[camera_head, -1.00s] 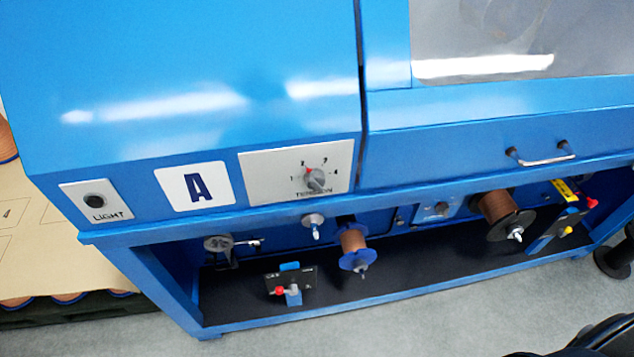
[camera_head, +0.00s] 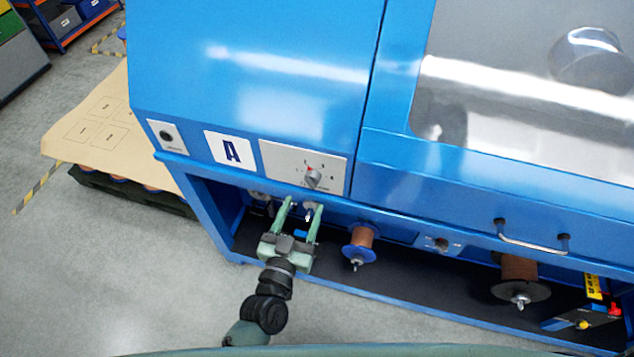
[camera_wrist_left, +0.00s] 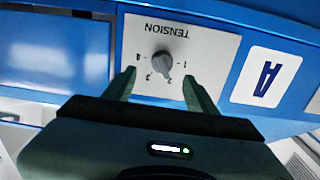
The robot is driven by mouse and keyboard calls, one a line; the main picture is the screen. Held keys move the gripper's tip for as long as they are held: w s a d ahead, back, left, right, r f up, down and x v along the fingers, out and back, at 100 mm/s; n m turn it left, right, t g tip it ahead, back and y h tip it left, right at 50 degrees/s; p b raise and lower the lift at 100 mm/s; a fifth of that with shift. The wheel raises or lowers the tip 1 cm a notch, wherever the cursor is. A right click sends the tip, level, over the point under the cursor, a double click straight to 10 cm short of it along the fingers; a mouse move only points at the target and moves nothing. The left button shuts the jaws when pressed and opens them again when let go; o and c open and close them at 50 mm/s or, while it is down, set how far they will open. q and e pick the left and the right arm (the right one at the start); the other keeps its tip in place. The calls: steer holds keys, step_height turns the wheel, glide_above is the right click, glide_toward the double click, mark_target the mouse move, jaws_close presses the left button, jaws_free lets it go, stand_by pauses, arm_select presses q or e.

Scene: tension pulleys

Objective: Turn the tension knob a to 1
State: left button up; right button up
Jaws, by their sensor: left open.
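The tension knob (camera_head: 313,178) is a grey round knob with a red mark, on a white plate (camera_head: 276,160) right of the letter A label (camera_head: 230,149). Its red mark points up and left, toward about the 2. The knob also shows upside down in the left wrist view (camera_wrist_left: 161,63), with the word TENSION and a scale around it. My left gripper (camera_head: 298,203) is open and empty, just below the plate in the head view. In the left wrist view its fingertips (camera_wrist_left: 158,79) lie on either side of the knob, seemingly short of it. My right gripper is not in view.
The blue machine has a ledge below the plate and a recess with spools (camera_head: 361,240) and fittings. A LIGHT button plate (camera_head: 167,135) is at left. A metal handle (camera_head: 531,243) sticks out at right. A pallet with a cardboard sheet (camera_head: 95,125) stands left; the floor in front is clear.

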mark_target(310, 185)
arm_select(q)
steer(key=p+x, duration=0.1)
steer(key=x, duration=0.5)
steer(key=shift+w+a+f, duration=0.1)
steer(key=shift+w+a, duration=0.05)
steer(key=shift+w, duration=0.45)
steer(key=shift+w+f, duration=0.1)
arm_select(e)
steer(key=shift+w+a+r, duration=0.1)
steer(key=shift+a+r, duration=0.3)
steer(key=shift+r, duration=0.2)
arm_select(q)
jaws_close()
